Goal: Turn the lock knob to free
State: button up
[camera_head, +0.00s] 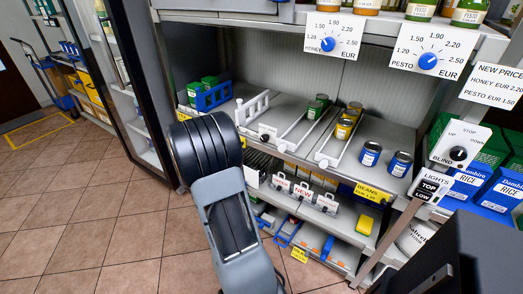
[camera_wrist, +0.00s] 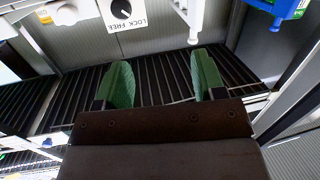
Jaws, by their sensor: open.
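The lock knob (camera_wrist: 121,9) is a black round knob on a white plate marked LOCK and FREE. It shows upside down at the top edge of the wrist view, partly cut off, and which word it points to is unclear. The knob also shows small in the head view (camera_head: 265,137), on the shelf front just right of my arm. My gripper (camera_wrist: 162,78) has two green fingers, spread apart with nothing between them. The knob lies above and a little left of the fingers in the wrist view, apart from them. My arm hides the gripper in the head view.
White dividers (camera_head: 303,128) and cans (camera_head: 370,154) stand on the shelf above the knob. A lower shelf holds NEW-marked clips (camera_head: 303,191). Blue price dials (camera_head: 327,44) are higher up. A blind and lights panel (camera_head: 458,153) stands at the right. The tiled floor (camera_head: 90,215) is clear at left.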

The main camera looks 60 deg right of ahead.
aim_at(263, 139)
jog(key=s+d+g, duration=0.1)
jog(key=d, duration=0.4)
jog(key=s+d+f+g+h+b, duration=0.1)
jog(key=d, duration=0.4)
jog(key=s+d+f+m+g, duration=0.1)
jog(key=d, duration=0.4)
jog(key=shift+s+d, duration=0.3)
jog(key=c, duration=0.9)
